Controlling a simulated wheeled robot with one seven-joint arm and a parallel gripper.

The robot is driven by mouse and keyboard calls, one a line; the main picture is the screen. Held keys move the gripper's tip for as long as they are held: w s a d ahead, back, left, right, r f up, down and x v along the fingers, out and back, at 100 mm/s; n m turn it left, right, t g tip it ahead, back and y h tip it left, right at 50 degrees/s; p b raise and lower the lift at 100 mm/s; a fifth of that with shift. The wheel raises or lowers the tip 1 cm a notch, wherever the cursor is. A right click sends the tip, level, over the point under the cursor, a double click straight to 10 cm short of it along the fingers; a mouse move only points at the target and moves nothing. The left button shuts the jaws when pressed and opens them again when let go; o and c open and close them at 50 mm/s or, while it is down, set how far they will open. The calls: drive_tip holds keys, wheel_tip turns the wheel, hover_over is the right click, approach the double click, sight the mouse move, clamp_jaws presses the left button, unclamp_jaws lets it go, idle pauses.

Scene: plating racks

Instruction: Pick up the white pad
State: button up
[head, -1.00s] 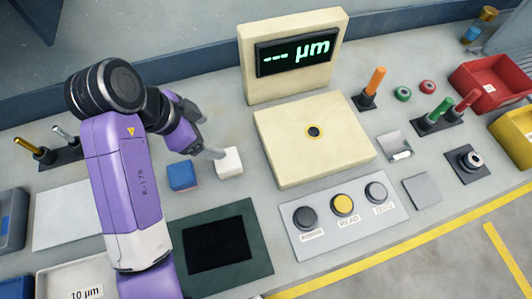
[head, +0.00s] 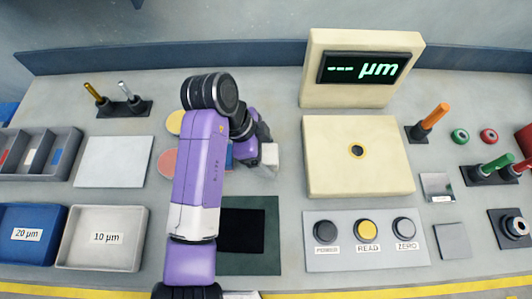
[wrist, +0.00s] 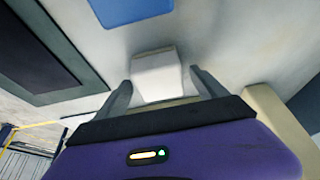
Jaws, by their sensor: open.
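The white pad (head: 270,157) is a small white block on the grey bench, left of the cream gauge base, partly covered by my gripper in the head view. In the wrist view the white pad (wrist: 157,75) lies ahead, between my two fingers. My gripper (wrist: 163,85) is open, one finger on each side of the pad with a gap visible at both sides. In the head view my gripper (head: 262,160) is over the pad. Whether the fingers touch the bench cannot be told.
A blue pad (wrist: 130,10) lies near the white one, mostly hidden behind my arm in the head view. The cream gauge base (head: 330,175) stands close on the right. A dark green mat (head: 262,262) lies in front. A button panel (head: 365,255) is at front right.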

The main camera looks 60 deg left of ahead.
sight(267, 154)
drive_tip(key=c, duration=1.5)
wheel_tip(267, 154, up, 20)
drive_tip(key=p, duration=0.1)
drive_tip(key=shift+p, duration=0.3)
drive_tip(key=o, duration=0.7)
drive_tip(key=c, duration=0.5)
drive_tip(key=shift+w, duration=0.1)
